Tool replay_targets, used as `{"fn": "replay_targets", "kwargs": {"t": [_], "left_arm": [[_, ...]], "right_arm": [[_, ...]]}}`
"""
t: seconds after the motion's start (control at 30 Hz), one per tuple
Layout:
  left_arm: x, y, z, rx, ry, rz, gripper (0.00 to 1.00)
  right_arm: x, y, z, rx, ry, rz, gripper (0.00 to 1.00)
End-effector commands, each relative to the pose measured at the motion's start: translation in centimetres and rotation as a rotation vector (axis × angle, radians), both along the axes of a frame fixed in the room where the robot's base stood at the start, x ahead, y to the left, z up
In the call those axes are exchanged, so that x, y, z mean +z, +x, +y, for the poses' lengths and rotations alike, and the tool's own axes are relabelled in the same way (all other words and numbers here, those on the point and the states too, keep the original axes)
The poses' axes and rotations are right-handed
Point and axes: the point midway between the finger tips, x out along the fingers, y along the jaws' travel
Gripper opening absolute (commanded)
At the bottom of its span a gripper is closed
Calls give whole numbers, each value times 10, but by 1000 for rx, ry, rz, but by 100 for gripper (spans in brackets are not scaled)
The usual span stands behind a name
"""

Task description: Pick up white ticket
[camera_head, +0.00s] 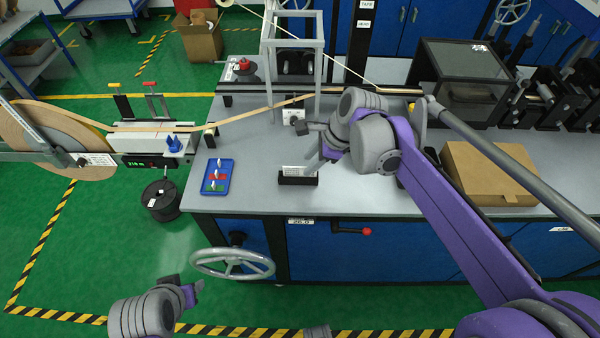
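The white ticket (296,170) stands in a small black holder (298,181) near the front edge of the grey workbench (350,202). My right gripper (308,146) is just behind and above the ticket, its fingers spread apart with nothing visible between them. One finger reaches down close to the ticket's upper right; I cannot tell if they touch. My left gripper (188,290) is low at the front left, away from the bench and over the floor. Its fingers are too small and angled to read.
A blue tray (216,177) with small coloured items lies left of the holder. A cardboard box (487,175) lies on the right, behind my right arm. A metal frame (292,75) stands behind. A handwheel (232,263) and red-knobbed lever (352,231) project from the bench front.

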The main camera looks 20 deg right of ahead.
Motion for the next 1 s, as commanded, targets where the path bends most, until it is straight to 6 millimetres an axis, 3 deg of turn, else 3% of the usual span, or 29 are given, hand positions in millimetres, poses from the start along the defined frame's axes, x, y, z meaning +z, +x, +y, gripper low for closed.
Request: {"fn": "replay_targets", "kwargs": {"t": [0.43,0.73,0.93,1.0], "left_arm": [[-3,0,0,0,0,1,50],[-3,-1,0,0,0,1,50],[-3,-1,0,0,0,1,50],[-3,-1,0,0,0,1,50]], "right_arm": [[-47,14,18,2,-1,-1,40],[-51,15,19,1,-1,0,40],[-51,15,19,1,-1,0,4],[-51,15,19,2,-2,0,0]]}}
